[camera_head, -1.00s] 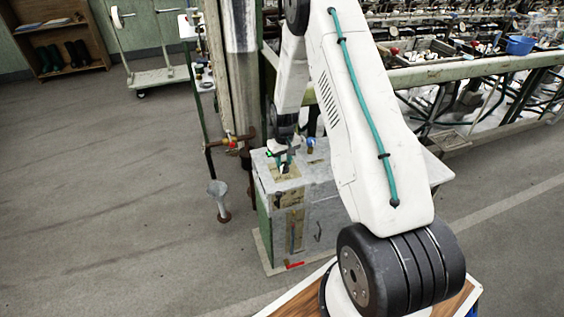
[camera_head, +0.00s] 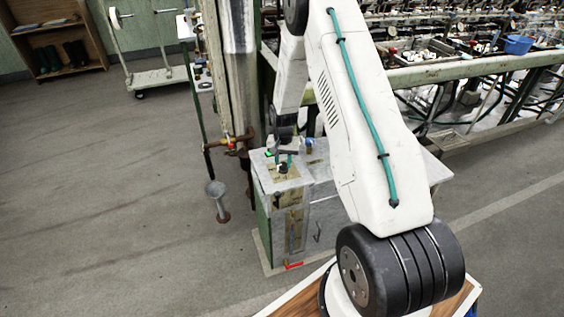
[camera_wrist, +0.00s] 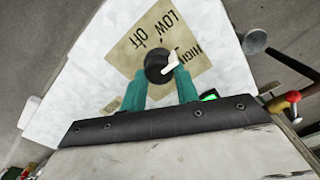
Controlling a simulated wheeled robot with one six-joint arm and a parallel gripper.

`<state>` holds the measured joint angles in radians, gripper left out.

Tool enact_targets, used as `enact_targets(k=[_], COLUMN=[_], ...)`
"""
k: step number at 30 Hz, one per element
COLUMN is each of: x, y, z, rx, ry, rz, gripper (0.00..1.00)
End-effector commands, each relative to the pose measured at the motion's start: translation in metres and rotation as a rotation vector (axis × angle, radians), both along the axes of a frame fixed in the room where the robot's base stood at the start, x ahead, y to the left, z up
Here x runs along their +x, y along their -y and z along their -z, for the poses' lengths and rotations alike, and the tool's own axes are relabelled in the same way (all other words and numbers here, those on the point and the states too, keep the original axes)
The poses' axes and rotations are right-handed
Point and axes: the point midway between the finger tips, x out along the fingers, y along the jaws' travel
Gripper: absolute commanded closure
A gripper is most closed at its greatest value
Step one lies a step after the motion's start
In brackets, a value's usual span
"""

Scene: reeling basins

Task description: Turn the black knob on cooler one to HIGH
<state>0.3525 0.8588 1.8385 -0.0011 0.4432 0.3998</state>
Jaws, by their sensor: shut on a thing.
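Cooler one (camera_head: 325,212) is a grey metal box with a tan label plate on its top, seen in the head view. In the wrist view the label plate (camera_wrist: 134,48) reads LOW, OFF and HIGH. The black knob (camera_wrist: 154,66) sits in its middle. The knob's white pointer (camera_wrist: 171,62) is on its right side, beside the word HIGH. My gripper (camera_wrist: 160,76) has its two teal fingers on either side of the knob, shut on it. My gripper (camera_head: 285,160) also shows above the cooler top in the head view, small and partly hidden.
A pipe with a red-handled valve (camera_head: 228,140) stands left of the cooler. Reeling benches (camera_head: 470,68) run behind at right. Open floor (camera_head: 100,200) lies to the left.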

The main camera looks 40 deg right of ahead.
Motion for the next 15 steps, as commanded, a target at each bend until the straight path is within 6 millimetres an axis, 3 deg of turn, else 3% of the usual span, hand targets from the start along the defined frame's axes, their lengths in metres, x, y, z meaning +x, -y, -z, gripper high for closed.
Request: enact_targets(k=[14, 15], x=[-0.0006, -0.0006], y=[-0.0034, -0.0034], z=[0.0007, 0.0007], rx=[0.003, 0.003], ry=[-0.004, -0.004], rz=[0.014, 0.014], gripper=[0.92, 0.67])
